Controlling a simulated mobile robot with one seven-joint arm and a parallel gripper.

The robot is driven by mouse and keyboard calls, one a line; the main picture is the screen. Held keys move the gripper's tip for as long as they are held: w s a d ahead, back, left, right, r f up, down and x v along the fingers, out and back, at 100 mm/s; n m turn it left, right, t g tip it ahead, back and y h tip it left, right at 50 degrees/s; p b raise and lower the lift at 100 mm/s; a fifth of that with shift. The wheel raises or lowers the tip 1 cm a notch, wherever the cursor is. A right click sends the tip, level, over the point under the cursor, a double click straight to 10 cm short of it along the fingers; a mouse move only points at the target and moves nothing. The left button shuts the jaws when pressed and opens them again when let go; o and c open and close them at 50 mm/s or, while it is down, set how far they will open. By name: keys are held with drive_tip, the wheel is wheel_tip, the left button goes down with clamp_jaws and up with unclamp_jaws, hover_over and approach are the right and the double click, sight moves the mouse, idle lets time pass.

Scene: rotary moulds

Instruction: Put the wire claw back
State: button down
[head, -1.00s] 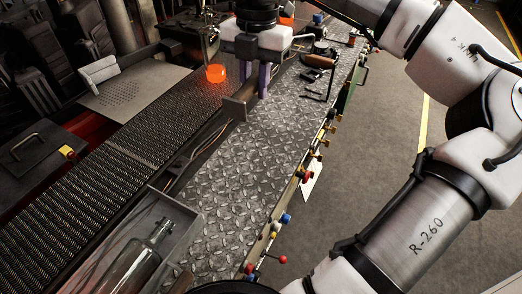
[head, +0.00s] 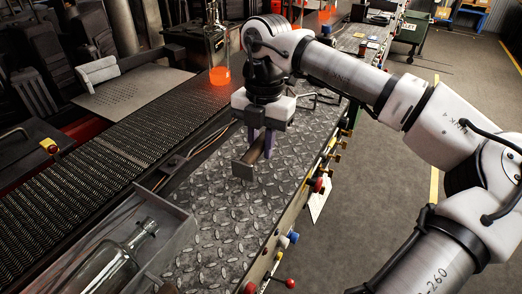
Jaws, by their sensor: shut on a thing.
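My gripper (head: 258,153) is over the diamond-plate bench top, pointing down. Its purple fingers are shut on the brown handle of a tool with a flat grey plate (head: 243,170) at its near end. No wire prongs show on this held tool. I cannot tell whether it touches the bench top or hangs just above it. A thin dark wire tool (head: 318,97) lies farther back on the bench top, right of my gripper. My arm hides part of it, so I cannot tell whether it is the wire claw.
The diamond-plate bench top (head: 225,225) is clear in front of my gripper. A tray (head: 178,254) with a clear bottle (head: 120,262) stands at the lower left. A glowing orange glass piece (head: 220,76) is by the dark mesh conveyor (head: 110,160). Knobs and valves line the right edge.

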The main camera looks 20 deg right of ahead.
drive_tip(key=shift+f, duration=0.15)
drive_tip(key=c, duration=1.3)
unclamp_jaws()
drive_tip(key=r, duration=1.2)
drive_tip(key=shift+w+d+r, duration=0.2)
drive_tip(key=shift+w+d, duration=0.15)
